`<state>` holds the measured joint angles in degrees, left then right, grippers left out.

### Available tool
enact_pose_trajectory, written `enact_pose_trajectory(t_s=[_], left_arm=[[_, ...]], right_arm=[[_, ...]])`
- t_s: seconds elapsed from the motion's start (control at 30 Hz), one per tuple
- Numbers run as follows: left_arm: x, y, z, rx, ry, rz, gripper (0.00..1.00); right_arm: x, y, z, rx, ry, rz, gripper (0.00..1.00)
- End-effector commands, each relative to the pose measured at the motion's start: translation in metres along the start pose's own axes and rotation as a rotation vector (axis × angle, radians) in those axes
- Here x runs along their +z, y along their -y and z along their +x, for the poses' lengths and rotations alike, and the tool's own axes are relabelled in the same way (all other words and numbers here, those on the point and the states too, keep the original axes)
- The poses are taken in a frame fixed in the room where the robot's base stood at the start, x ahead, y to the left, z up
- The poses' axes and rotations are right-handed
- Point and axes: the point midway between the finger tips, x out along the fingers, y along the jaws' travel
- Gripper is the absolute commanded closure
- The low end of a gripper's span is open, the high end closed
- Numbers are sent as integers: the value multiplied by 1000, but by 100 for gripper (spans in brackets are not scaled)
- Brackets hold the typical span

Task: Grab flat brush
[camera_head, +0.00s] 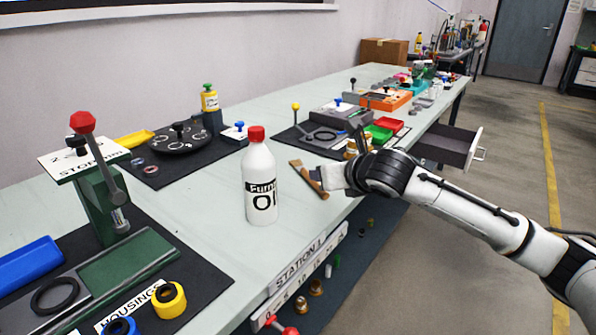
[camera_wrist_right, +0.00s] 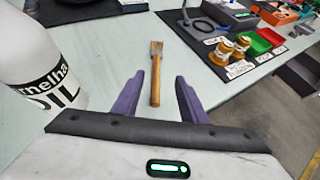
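The flat brush (camera_head: 308,178) lies on the pale green table, right of the oil bottle in the head view. In the right wrist view the brush (camera_wrist_right: 155,80) shows a wooden handle pointing toward me and bristles pointing away. My right gripper (camera_wrist_right: 157,92) is open, with its two purple fingers on either side of the handle's near end in that picture. I cannot tell the height of the fingers above the table. My left gripper is not in view.
A white oil bottle (camera_head: 260,185) with a red cap stands left of the brush, close to my right gripper. Green (camera_head: 378,133) and red (camera_head: 390,124) trays and small jars lie beyond. An open drawer (camera_head: 447,146) juts out at the right.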

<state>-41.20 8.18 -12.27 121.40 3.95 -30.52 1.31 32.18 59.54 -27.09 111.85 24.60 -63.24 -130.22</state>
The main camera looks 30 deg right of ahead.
Motion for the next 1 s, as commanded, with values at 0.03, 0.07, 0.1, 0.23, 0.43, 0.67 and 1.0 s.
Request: enact_pose_trajectory(t_s=[0.03,0.07,0.1,0.23,0.43,0.67,1.0], left_arm=[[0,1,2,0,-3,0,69],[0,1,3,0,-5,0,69],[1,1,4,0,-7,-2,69],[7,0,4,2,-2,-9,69],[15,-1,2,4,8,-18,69],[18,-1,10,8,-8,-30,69],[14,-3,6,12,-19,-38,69]], right_arm=[[0,0,6,-1,1,-1,61],[0,0,10,-1,1,-1,61],[-1,0,16,0,1,-2,61],[-1,-1,36,-1,1,-1,61],[-1,-1,52,0,1,-4,61],[-6,-8,85,1,1,0,61],[-3,-7,101,0,2,-5,61]])
